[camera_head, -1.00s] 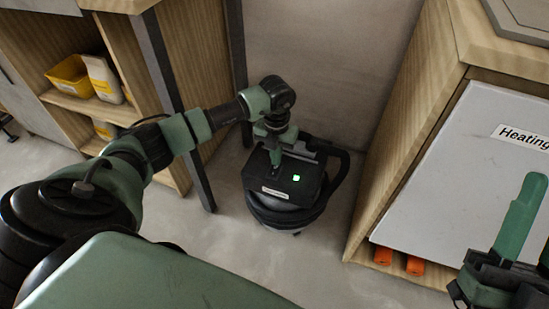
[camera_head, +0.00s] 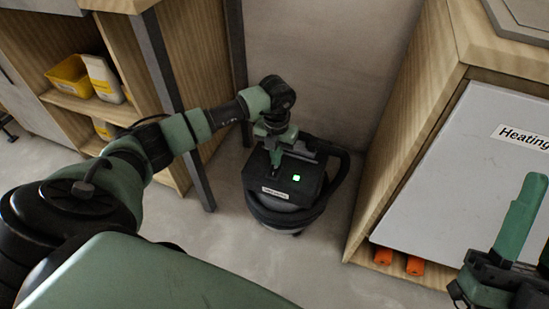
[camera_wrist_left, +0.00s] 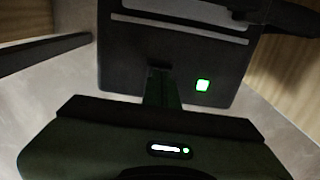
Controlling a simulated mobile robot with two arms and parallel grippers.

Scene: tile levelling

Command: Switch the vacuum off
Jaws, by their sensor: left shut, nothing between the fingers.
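The vacuum (camera_head: 318,196) is a dark, rounded canister with a black box-shaped top and a hose at its right side. It stands on the floor between two cabinets. A square green light glows on its top (camera_head: 308,186), and it also shows in the left wrist view (camera_wrist_left: 203,85). My left gripper (camera_head: 276,171) is shut and empty, pointing down at the vacuum's top, left of the light. In the left wrist view its fingers (camera_wrist_left: 160,72) end over the dark top; I cannot tell whether they touch it. My right gripper (camera_head: 520,215) is partly cut off at the right edge.
A wooden cabinet with a pale panel marked "Heating" (camera_head: 440,185) stands to the right, with orange items (camera_head: 397,261) at its base. A shelf unit with a yellow bin (camera_head: 70,76) and a dark upright post (camera_head: 177,105) stand left. Floor in front is clear.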

